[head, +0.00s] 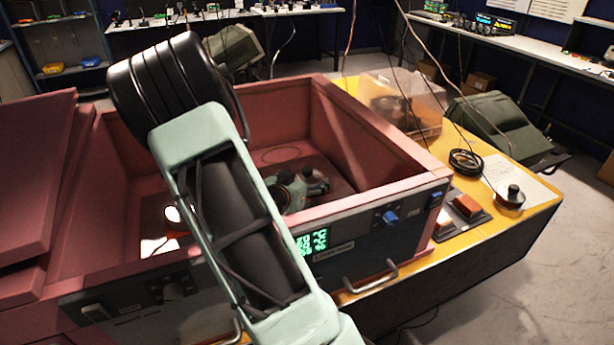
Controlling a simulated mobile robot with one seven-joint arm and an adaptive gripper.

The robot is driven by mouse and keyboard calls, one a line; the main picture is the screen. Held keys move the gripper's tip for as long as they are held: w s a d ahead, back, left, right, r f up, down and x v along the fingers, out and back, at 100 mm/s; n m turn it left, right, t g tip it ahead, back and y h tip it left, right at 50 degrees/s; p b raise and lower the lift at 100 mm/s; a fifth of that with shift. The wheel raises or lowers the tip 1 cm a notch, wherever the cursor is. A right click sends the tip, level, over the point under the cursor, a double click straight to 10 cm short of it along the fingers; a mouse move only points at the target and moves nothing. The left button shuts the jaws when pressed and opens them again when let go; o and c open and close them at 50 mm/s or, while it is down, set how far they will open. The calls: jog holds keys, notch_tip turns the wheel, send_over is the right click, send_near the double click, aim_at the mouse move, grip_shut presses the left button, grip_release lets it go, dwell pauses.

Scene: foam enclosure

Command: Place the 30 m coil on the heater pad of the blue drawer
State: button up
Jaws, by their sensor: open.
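The drawer (385,160) is a pink foam-lined box with blue switches (390,217) on its dark front panel. A dark brown pad (335,172) lies on its floor, with a thin ring-shaped outline (280,155) on it. A black coil (466,162) lies on the yellow bench top, right of the drawer; its length label cannot be read. My gripper (304,188) is low inside the drawer, over the pad, apart from the black coil. It is open, with nothing seen in it. My arm hides part of the drawer, and the fingertips are hard to make out.
The drawer's foam walls stand around my gripper. On the yellow bench (525,215) are a clear bin (405,100), red buttons (467,205) and a round dark knob (510,196). Thin cables hang over the bench. A pink foam lid (40,190) stands at left.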

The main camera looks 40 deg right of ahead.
jog(key=p+v, duration=0.1)
jog(key=v, duration=0.4)
jog(key=shift+s+a+r+p, duration=0.15)
jog(key=shift+a+p, duration=0.1)
jog(key=shift+p, duration=0.15)
